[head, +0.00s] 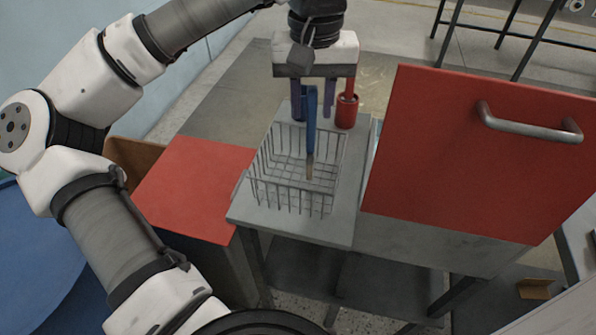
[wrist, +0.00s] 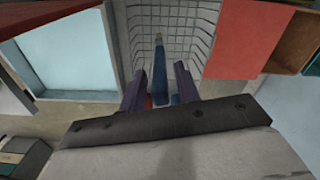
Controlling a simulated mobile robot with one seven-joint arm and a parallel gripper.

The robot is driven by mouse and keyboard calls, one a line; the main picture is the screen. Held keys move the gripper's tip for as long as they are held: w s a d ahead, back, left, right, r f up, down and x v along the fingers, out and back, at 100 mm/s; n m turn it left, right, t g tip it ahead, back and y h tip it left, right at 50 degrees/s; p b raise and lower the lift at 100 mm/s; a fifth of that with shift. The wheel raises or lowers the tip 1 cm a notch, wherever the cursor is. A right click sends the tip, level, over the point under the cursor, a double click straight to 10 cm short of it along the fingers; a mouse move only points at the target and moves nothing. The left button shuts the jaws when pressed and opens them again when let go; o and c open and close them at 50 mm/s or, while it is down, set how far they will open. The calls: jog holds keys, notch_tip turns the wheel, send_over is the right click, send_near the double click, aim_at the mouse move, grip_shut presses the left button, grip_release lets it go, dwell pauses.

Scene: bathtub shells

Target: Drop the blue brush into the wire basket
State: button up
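The blue brush (head: 311,122) has a blue handle and a pale tip; it is upright, tip down, over the inside of the wire basket. The wire basket (head: 262,185) stands on a narrow grey table. My gripper (head: 313,110) is above the basket's back part, pointing down. Its two purple fingers are apart, with the brush between them and a gap on both sides. The wrist view shows the brush (wrist: 159,62) between the fingers over the basket's wire grid (wrist: 197,32). I cannot tell whether the brush tip touches the basket floor.
A red cup (head: 346,112) with a red item in it stands just behind the basket, close to my gripper. A large red panel with a metal handle (head: 530,128) rises at the right. A flat red panel (head: 192,188) lies left of the table.

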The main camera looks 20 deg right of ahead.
jog(key=shift+o, duration=0.6)
notch_tip(320, 180, up, 14)
jog(key=p, duration=0.1)
jog(key=shift+f, duration=0.15)
